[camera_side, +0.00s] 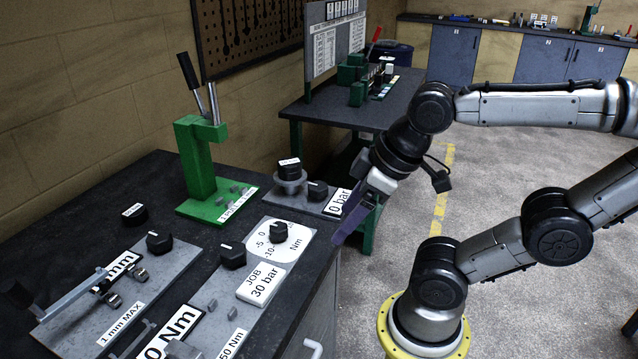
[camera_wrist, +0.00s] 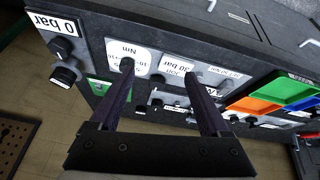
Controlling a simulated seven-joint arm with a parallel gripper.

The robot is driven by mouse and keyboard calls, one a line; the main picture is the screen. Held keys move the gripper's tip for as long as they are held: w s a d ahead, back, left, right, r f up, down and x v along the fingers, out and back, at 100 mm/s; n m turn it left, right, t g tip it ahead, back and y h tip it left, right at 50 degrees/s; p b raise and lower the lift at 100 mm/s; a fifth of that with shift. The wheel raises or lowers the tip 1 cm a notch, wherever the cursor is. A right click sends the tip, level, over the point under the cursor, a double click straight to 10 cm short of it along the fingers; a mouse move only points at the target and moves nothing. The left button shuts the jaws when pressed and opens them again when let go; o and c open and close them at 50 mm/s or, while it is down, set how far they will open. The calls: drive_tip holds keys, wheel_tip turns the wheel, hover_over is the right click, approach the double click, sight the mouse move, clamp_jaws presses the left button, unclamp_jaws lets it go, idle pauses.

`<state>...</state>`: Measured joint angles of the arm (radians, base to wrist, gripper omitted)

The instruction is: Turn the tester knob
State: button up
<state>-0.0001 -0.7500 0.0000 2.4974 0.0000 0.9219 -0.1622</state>
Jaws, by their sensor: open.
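A panel with a "0 bar" label (camera_side: 337,203) sits at the bench's back right edge. It carries a large black knob on a round base (camera_side: 290,169) and a smaller black knob (camera_side: 317,190). Both knobs also show at the left of the wrist view, one upper (camera_wrist: 60,47) and one lower (camera_wrist: 64,76). A white "Nm" dial (camera_side: 296,240) has its own black knob (camera_side: 278,231). Which knob is the tester's I cannot tell for certain. My gripper (camera_side: 345,232) is open and empty, pointing down beyond the bench's right edge. Its two fingers (camera_wrist: 160,76) are well apart.
A "JOB 30 bar" card (camera_side: 261,284) lies in front of the dial. A green press with levers (camera_side: 199,165) stands at the back. More knobs and fixtures (camera_side: 115,290) fill the left side. Orange and green trays (camera_wrist: 262,103) show in the wrist view. The aisle floor is clear.

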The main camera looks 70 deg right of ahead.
drive_tip(key=w+d+r+n, duration=0.2)
drive_tip(key=w+r+n, duration=0.3)
drive_tip(key=r+n, duration=0.25)
drive_tip(key=n+g, duration=0.3)
drive_tip(key=g, duration=0.2)
hover_over(320, 184)
wheel_tip(320, 184, down, 7)
wheel_tip(320, 184, down, 13)
drive_tip(key=shift+f, duration=0.15)
drive_tip(key=shift+c, duration=0.2)
drive_tip(key=c, duration=1)
drive_tip(key=shift+m, duration=0.25)
drive_tip(key=shift+c, duration=0.2)
